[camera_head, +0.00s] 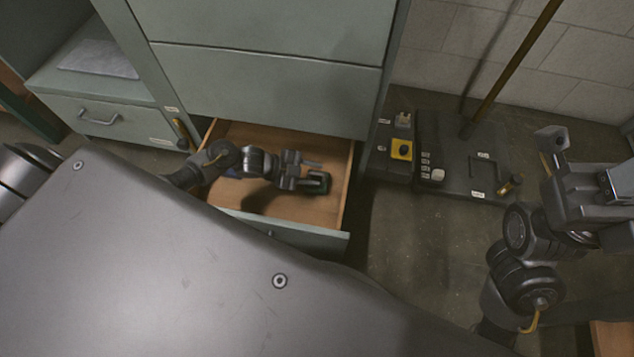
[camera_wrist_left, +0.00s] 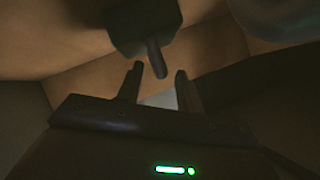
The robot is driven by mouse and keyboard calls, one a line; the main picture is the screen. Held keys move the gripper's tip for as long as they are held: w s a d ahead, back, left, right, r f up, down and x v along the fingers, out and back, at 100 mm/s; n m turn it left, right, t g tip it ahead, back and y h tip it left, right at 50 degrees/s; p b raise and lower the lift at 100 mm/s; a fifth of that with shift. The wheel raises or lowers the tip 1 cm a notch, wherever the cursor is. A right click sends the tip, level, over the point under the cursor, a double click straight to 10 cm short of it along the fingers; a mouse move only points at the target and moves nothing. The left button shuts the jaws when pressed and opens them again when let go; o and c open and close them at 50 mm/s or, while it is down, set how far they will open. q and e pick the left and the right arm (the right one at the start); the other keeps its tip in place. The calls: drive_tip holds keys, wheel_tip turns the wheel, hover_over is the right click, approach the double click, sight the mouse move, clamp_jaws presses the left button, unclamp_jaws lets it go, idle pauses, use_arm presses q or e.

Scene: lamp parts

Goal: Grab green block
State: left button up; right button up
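The dark green block (camera_head: 321,185) is inside the open drawer (camera_head: 285,228), near its right side. My left gripper (camera_head: 314,173) reaches into the drawer and its fingers are right at the block. In the left wrist view the block (camera_wrist_left: 145,24) is dark, with a short peg-like part pointing towards the gap between the fingers. My left gripper (camera_wrist_left: 156,82) is open there, with the block beyond its fingertips and nothing clearly held. My right gripper (camera_head: 580,165) is at the far right, away from the drawer; its finger gap is unclear.
The drawer's wooden walls lie close around my left gripper. The grey-green cabinet (camera_head: 270,85) rises behind. To the right, a yellow switch box (camera_head: 401,150) and a dark floor plate (camera_head: 460,165) with a leaning pole (camera_head: 515,62) are visible. Floor in front of them is clear.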

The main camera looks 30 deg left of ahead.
use_arm(q)
clamp_jaws()
drive_tip(key=shift+s+f, duration=0.1)
idle(1.2)
idle(0.3)
